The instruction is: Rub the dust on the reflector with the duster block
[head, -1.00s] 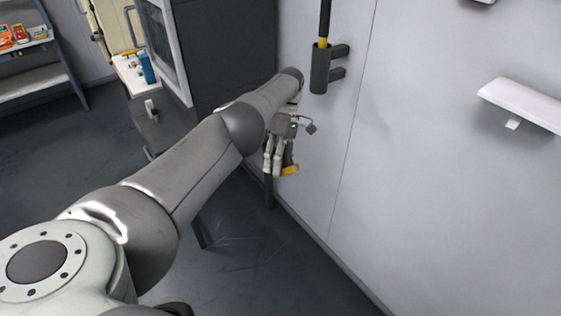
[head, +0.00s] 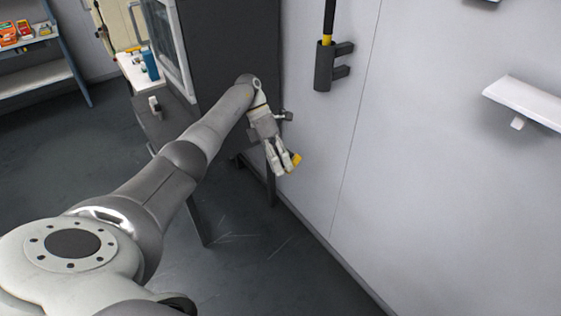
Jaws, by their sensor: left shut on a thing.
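My left gripper (head: 284,167) hangs at the end of my outstretched arm, close to the light wall, with its fingers pointing down. It is shut on a small yellow piece, which looks like the duster block (head: 296,160); the fingers hide part of it. The block is in the air, and I cannot tell how far it is from the wall. I cannot make out a reflector or any dust for certain. My right gripper is not in view.
A dark holder (head: 324,66) with a black and yellow pole sticks out of the wall. A white ledge-like fixture (head: 524,102) is on the wall at right. A dark cabinet (head: 232,55) stands behind my arm, and a shelf (head: 35,77) stands far left. The floor below is clear.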

